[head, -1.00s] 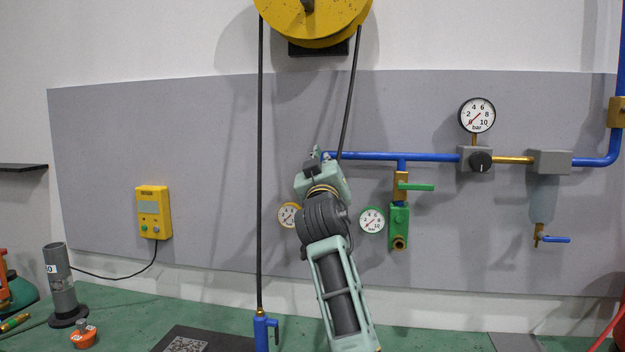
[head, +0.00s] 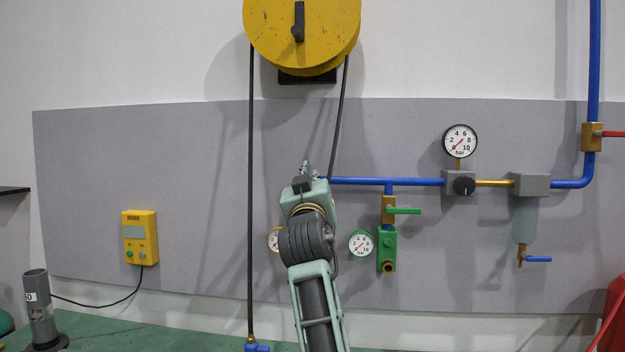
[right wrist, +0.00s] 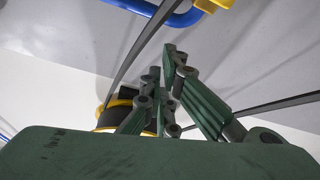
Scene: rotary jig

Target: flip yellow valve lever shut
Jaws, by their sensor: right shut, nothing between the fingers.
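I cannot make out the yellow valve lever in the head view; my right arm covers the panel around the left end of the blue pipe (head: 385,182). A yellow-rimmed gauge (head: 274,240) shows partly, just left of that arm. My right gripper (head: 306,168) points up near the pipe's left end, shut and empty. In the right wrist view its fingers (right wrist: 164,62) are together, with nothing between them. A yellow part (right wrist: 212,4) beside a blue curved piece (right wrist: 182,17) shows at the top edge, apart from the fingers; I cannot tell whether it is the lever.
A green-handled valve (head: 403,211) and green gauge (head: 361,243) are right of my arm. A yellow hose reel (head: 325,35) hangs above, its black hose (head: 251,190) running down at left. A yellow control box (head: 140,238) is on the left panel. Bare panel lies between box and hose.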

